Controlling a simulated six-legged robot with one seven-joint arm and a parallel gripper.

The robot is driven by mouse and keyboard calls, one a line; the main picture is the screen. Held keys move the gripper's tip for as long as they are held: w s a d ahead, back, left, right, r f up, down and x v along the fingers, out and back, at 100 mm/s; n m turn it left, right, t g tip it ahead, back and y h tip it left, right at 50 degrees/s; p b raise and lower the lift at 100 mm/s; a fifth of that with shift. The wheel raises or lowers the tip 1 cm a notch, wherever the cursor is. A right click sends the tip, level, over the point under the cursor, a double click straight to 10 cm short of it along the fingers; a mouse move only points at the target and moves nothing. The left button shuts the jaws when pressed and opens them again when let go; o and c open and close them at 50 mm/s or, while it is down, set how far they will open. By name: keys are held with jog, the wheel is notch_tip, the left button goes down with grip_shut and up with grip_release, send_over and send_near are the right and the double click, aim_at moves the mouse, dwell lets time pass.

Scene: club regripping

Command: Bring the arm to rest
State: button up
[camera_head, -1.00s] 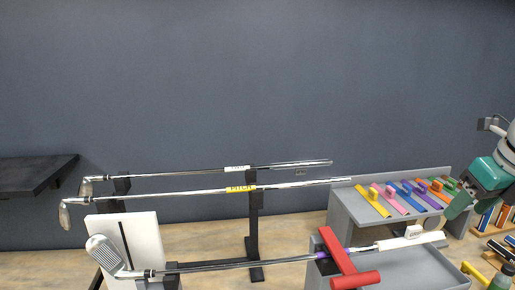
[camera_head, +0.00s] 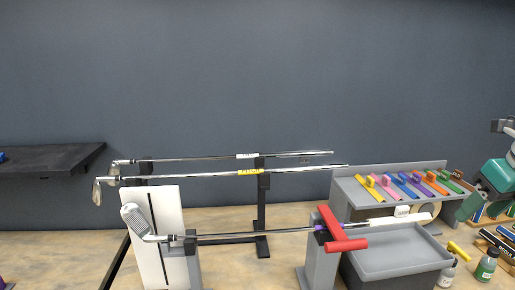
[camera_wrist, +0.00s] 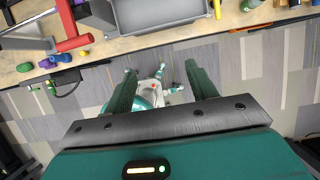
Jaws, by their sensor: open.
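My gripper (camera_wrist: 160,92) is open and empty in the wrist view, its two green fingers well apart over the floor near the bench edge. In the head view my green and grey arm end (camera_head: 492,180) shows at the right edge, and its fingertips are not clear there. A golf club (camera_head: 250,236) is held level in the front, its iron head (camera_head: 137,220) at the left by a white board (camera_head: 157,240). A red T-handled clamp (camera_head: 340,238) sits around the shaft near its right end, where a white sleeve (camera_head: 400,214) shows.
Two more clubs lie on a black rack (camera_head: 262,215) behind. A grey tray (camera_head: 395,262) stands under the club's right end. Coloured strips (camera_head: 405,185) lie on a grey shelf. Bottles (camera_head: 486,264) stand at the right. A black shelf (camera_head: 50,160) is at the left.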

jog(key=s+a+f+n, duration=0.1)
jog(key=a+f+n, duration=0.5)
jog(key=a+n, duration=0.3)
jog(key=s+a+f+n, duration=0.2)
jog(key=a+f+n, duration=0.5)
jog(key=n, duration=0.7)
jog(key=s+a+f+n+t, duration=0.1)
jog(key=s+a+f+n, duration=0.1)
jog(key=a+f+n, duration=0.4)
jog(key=a+n, duration=0.5)
jog(key=n, duration=0.1)
jog(key=shift+s+f+n, duration=0.25)
jog(key=shift+n, duration=0.05)
